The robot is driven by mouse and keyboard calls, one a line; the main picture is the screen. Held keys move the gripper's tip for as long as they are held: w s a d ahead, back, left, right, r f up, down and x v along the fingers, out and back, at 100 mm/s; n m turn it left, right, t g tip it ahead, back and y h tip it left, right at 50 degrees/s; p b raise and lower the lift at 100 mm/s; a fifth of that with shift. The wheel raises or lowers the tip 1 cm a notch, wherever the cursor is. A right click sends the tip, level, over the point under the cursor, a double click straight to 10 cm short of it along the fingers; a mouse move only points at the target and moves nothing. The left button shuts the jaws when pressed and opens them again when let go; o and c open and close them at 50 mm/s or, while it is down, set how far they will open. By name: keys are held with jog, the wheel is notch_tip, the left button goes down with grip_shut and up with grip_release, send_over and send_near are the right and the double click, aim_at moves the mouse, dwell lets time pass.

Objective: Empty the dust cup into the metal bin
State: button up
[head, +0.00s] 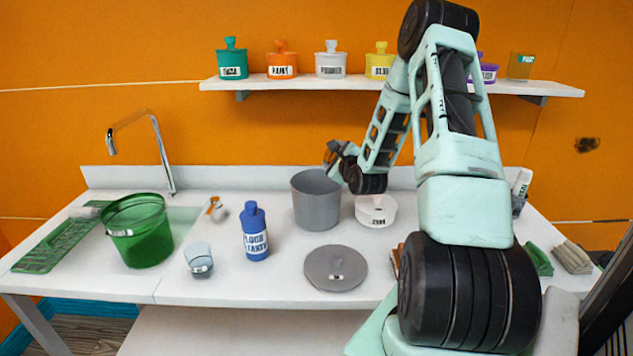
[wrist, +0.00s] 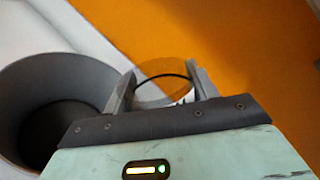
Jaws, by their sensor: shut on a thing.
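The grey metal bin (head: 317,203) stands open at the back middle of the counter. It also shows at the left of the wrist view (wrist: 45,88), with a dark inside. My gripper (head: 334,153) is above the bin's back right rim. In the wrist view, my gripper (wrist: 162,84) is shut on a clear, round cup, seemingly the dust cup (wrist: 165,93), with a dark ring near its rim. The cup is beside the bin's opening in that view. Its contents are not clear, and I cannot make out the cup in the head view.
A grey round lid (head: 335,268) lies in front of the bin. A white lidded pot (head: 376,212) stands close at its right, a blue bottle (head: 254,236) at its left. A green bucket (head: 138,238) and a clear glass (head: 199,262) are further left. A shelf (head: 350,84) of canisters hangs above.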

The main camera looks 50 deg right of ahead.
jog(key=shift+s+d+r+m+p, duration=0.15)
jog(key=shift+r+m+p, duration=0.25)
jog(key=shift+r+m, duration=0.2)
jog(key=shift+s+d+r+m+p, duration=0.15)
jog(key=shift+r+m+p, duration=0.2)
jog(key=shift+r+m, duration=0.2)
jog(key=d+m, duration=0.1)
jog(key=s+f+m, duration=0.1)
jog(key=d+m, duration=0.1)
jog(key=shift+s+d+f+m+t, duration=0.2)
jog(key=shift+s+d+m+t, duration=0.1)
jog(key=shift+m+t, duration=0.1)
jog(key=f+m, duration=0.1)
jog(key=d+f+b, duration=0.1)
jog(key=s+f+m, duration=0.1)
jog(key=f, duration=0.1)
jog(key=shift+d+m+b, duration=0.3)
jog(key=shift+m, duration=0.05)
jog(key=shift+s+d+f+m+t+b, duration=0.15)
jog(key=shift+f+m+b, duration=0.1)
jog(key=shift+f, duration=0.2)
jog(key=shift+s+d+f+m+t+b, duration=0.15)
jog(key=shift+f+m+b, duration=0.1)
jog(key=shift+f, duration=0.15)
